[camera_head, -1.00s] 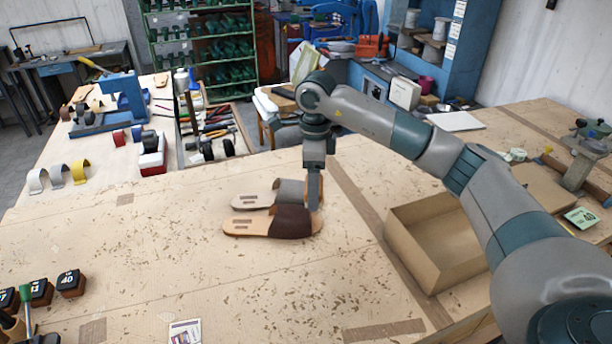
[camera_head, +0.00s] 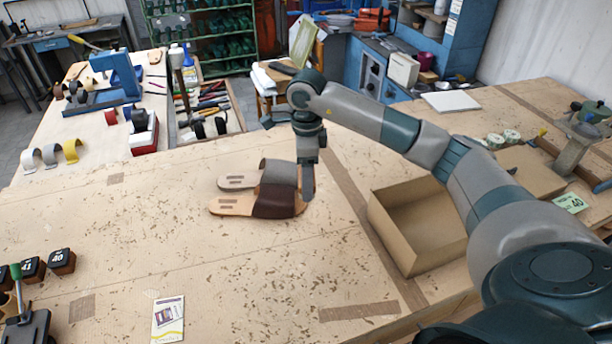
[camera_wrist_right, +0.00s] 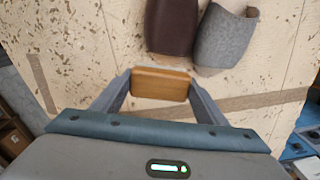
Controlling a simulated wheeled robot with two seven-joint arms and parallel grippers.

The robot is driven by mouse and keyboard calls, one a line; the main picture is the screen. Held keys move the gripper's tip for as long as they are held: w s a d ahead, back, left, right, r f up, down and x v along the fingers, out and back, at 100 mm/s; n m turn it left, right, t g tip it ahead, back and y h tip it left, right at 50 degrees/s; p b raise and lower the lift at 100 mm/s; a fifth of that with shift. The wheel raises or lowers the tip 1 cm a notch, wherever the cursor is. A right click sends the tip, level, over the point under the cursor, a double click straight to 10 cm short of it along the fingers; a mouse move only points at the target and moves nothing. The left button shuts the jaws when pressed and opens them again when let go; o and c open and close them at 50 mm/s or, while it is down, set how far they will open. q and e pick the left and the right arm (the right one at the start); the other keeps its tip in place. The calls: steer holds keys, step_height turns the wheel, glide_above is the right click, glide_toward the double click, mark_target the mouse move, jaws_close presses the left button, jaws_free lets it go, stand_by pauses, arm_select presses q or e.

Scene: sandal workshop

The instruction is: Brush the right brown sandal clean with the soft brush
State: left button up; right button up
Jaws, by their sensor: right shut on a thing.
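The brown sandal (camera_head: 275,202) lies flat on the workbench, its dark strap toward the right. The grey sandal (camera_head: 277,172) lies just behind it. In the right wrist view the brown strap (camera_wrist_right: 172,25) and grey strap (camera_wrist_right: 226,38) show side by side. My right gripper (camera_head: 308,194) points down at the strap end of the sandals. It is shut on the wooden-backed brush (camera_wrist_right: 160,83), which has a pale edge facing the sandals. In the head view the fingers hide the brush, so I cannot tell whether it touches the brown sandal. My left gripper is not in view.
An open cardboard box (camera_head: 408,238) stands right of the sandals, under my right arm. A printed card (camera_head: 168,319) and number blocks (camera_head: 61,261) lie at the front left. A tool tray (camera_head: 212,112) is at the back.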

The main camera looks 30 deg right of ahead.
steer(key=shift+f, duration=0.6)
steer(key=shift+f+b, duration=0.45)
steer(key=shift+f, duration=0.15)
step_height(320, 180, down, 2)
steer(key=shift+b, duration=0.35)
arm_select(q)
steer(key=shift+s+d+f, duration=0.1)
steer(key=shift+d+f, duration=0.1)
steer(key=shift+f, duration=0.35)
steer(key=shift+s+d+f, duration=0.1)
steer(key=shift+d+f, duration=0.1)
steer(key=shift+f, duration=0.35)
arm_select(e)
steer(key=shift+f, duration=0.75)
arm_select(q)
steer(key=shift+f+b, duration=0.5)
steer(key=shift+b, duration=0.3)
arm_select(e)
steer(key=shift+f, duration=0.5)
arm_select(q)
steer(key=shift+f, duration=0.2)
arm_select(e)
steer(key=shift+r, duration=0.1)
arm_select(q)
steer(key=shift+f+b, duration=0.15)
steer(key=shift+b, duration=0.15)
arm_select(e)
steer(key=shift+w+d, duration=0.1)
